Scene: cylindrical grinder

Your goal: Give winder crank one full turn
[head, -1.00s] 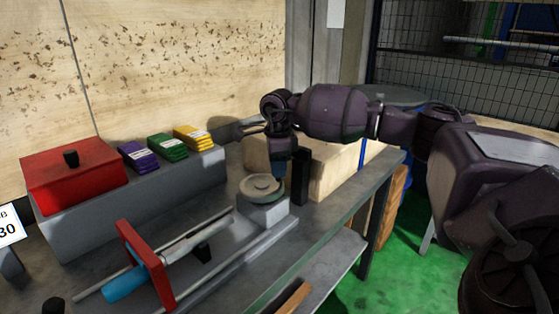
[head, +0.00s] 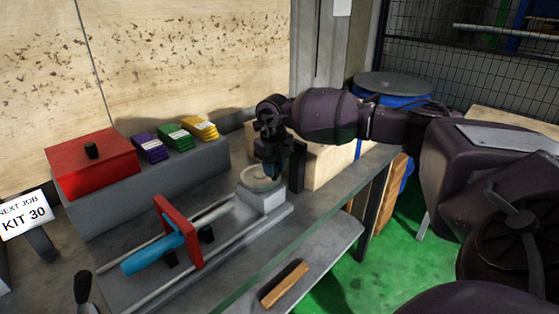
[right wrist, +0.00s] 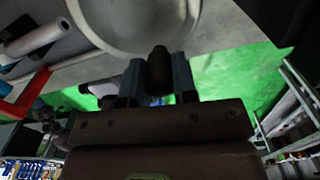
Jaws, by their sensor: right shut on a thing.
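The winder crank is a pale round disc (head: 258,180) on a grey block at the right end of the bench fixture. In the right wrist view the disc (right wrist: 130,30) fills the top, with a dark knob (right wrist: 158,70) at its near rim. My right gripper (head: 272,172) reaches down over the far right side of the disc. Its blue-grey fingers (right wrist: 158,82) are shut on the knob, one on each side. In the head view the fingers and arm hide the knob. My left gripper is not in view.
A red frame (head: 164,213) with a blue cylinder (head: 150,258) stands left of the crank. A red box (head: 95,165) and purple, green and yellow packs (head: 174,138) sit on a grey ledge behind. A dark post (head: 296,178) and wooden block (head: 325,165) stand close right.

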